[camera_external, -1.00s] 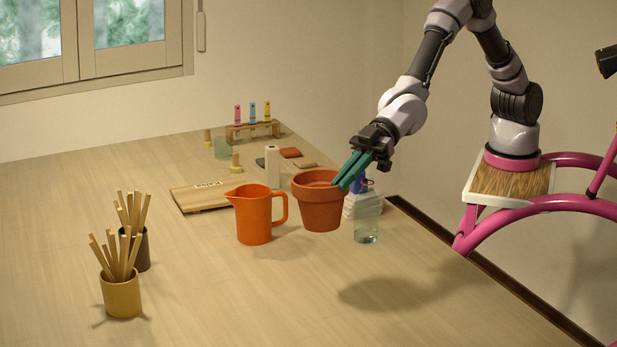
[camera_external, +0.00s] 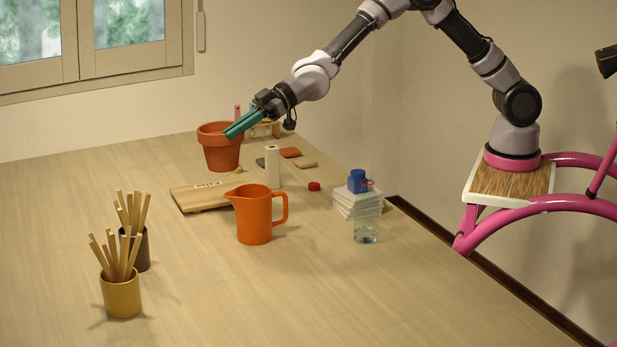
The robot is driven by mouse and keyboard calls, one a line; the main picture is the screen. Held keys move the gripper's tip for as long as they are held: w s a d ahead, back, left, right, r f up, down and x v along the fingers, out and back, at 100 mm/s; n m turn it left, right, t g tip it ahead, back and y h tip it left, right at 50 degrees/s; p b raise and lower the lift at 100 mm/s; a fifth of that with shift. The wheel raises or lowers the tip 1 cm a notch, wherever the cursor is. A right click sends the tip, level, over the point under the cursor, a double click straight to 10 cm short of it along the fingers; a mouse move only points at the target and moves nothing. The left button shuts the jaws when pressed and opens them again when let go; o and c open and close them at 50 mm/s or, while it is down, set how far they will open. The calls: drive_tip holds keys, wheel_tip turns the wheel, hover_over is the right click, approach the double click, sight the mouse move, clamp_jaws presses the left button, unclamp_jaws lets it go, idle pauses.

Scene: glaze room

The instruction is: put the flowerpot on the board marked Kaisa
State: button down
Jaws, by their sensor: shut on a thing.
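The terracotta flowerpot (camera_external: 220,152) is upright at the back of the table, above and beyond the board in the picture. My gripper (camera_external: 231,132), with teal fingers, is shut on its rim from the right. The pot seems to be held up in the air; its exact height is hard to tell. The wooden board (camera_external: 199,202) lies flat on the table, with dark lettering on its far edge too small to read surely. Its top looks empty.
An orange jug (camera_external: 253,220) stands right in front of the board, and a white cylinder (camera_external: 272,166) behind the jug. Two stick holders (camera_external: 121,297) stand front left.

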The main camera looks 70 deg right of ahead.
drive_tip(key=w+d+m+t+h, duration=0.1)
drive_tip(key=w+d+m+t, duration=0.1)
drive_tip(key=w+d, duration=1.1)
wheel_tip(320, 180, down, 14)
drive_tip(key=s+d, duration=0.1)
drive_tip(key=shift+s+d+f, duration=0.15)
drive_tip(key=shift+s+d, duration=0.15)
drive_tip(key=shift+d, duration=0.1)
drive_tip(key=shift+f, duration=0.1)
drive_tip(key=c, duration=1)
unclamp_jaws()
